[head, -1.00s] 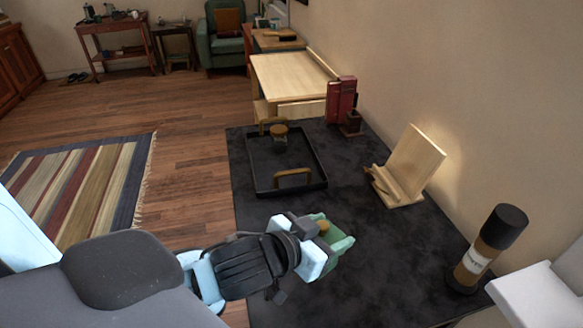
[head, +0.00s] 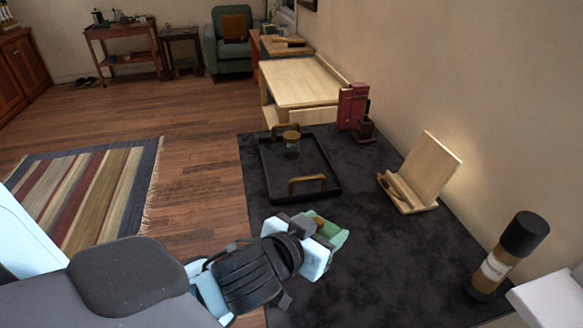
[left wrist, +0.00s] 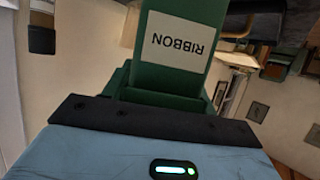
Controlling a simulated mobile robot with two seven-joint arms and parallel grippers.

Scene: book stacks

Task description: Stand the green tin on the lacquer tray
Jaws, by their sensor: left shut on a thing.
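The green tin (head: 338,238) is held in my left gripper (head: 322,240), over the dark tabletop on the near side of the tray. The gripper hides much of the tin in the head view. In the left wrist view the tin (left wrist: 165,80) shows a white label reading RIBBON, upside down in the picture. The lacquer tray (head: 283,178) is black, with a low rim and two gold handles, and lies flat farther back. A small jar with a brown-gold lid (head: 291,141) stands in its far part. The near part is bare. My right gripper is not in view.
A wooden stand (head: 428,172) is right of the tray. Red books (head: 352,106) and a dark bookend are behind at the wall. A tall black-capped cylinder (head: 505,257) stands at the near right. Tabletop between tray and stand is clear.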

